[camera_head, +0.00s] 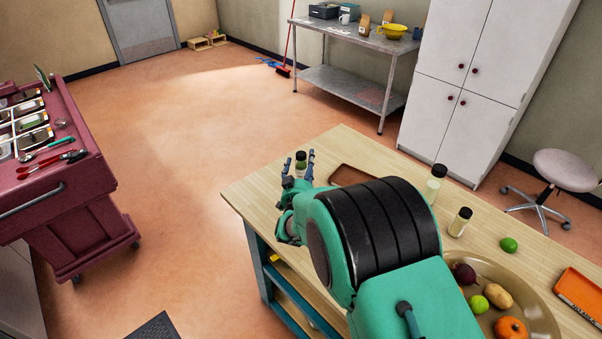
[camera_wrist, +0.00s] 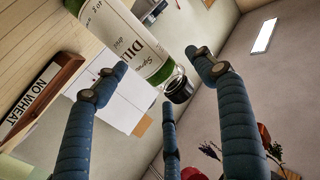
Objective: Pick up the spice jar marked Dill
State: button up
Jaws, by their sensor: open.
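The Dill jar (camera_wrist: 128,40) has a white label with "DILL" on it, green contents and a black cap. In the wrist view it lies just beyond my fingertips, its cap end between them. My gripper (camera_wrist: 157,62) is open, with three blue fingers spread; I cannot tell whether any touches the jar. In the head view a small green jar with a dark cap (camera_head: 301,158) stands between the fingertips of my gripper (camera_head: 299,170) near the table's far left corner. Its lower part is hidden by the fingers.
The wooden table (camera_head: 262,185) holds a brown tray (camera_head: 345,173), whose wall reads "NO WHEAT" in the wrist view (camera_wrist: 42,92). Two other dark-capped jars (camera_head: 433,184) (camera_head: 460,222) stand right of my arm. A fruit bowl (camera_head: 540,318), lime (camera_head: 509,244) and orange tray (camera_head: 582,290) are nearer.

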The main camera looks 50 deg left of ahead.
jog(key=shift+w+a, duration=0.4)
jog(key=shift+w, duration=0.05)
jog(key=c, duration=1.4)
